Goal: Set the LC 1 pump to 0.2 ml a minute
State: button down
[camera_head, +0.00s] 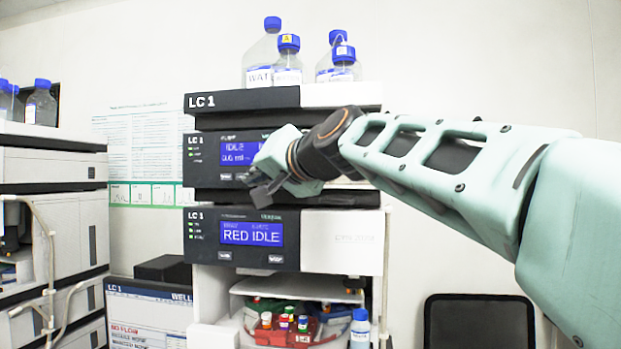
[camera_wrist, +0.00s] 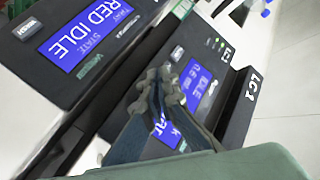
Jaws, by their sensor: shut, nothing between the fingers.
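The LC 1 pump (camera_head: 206,165) is the dark-fronted middle module of the stack. Its blue display (camera_head: 235,153) reads IDLE above a flow figure too small to read surely. Part of the display is hidden behind my gripper (camera_head: 256,190), which is in front of the pump's right half. In the wrist view, the pump display (camera_wrist: 196,84) appears rotated, reads IDLE and is partly covered by the fingers. My gripper (camera_wrist: 158,88) is shut and empty, its fingertips over the pump front. I cannot tell whether they touch it. A button (camera_head: 226,177) shows below the display.
Below the pump, another LC 1 module (camera_head: 340,240) shows RED IDLE on its display. Under it, an open bay holds small coloured-cap vials (camera_head: 285,322). Blue-capped bottles (camera_head: 287,62) stand on top of the stack. A second stack (camera_head: 50,165) stands at the left.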

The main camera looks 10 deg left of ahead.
jog(key=shift+w, duration=0.4)
jog(key=shift+s, duration=0.15)
dwell(0.4)
jog(key=shift+s, duration=0.7)
jog(key=s, duration=0.5)
jog(key=shift+a, duration=0.2)
dwell(1.8)
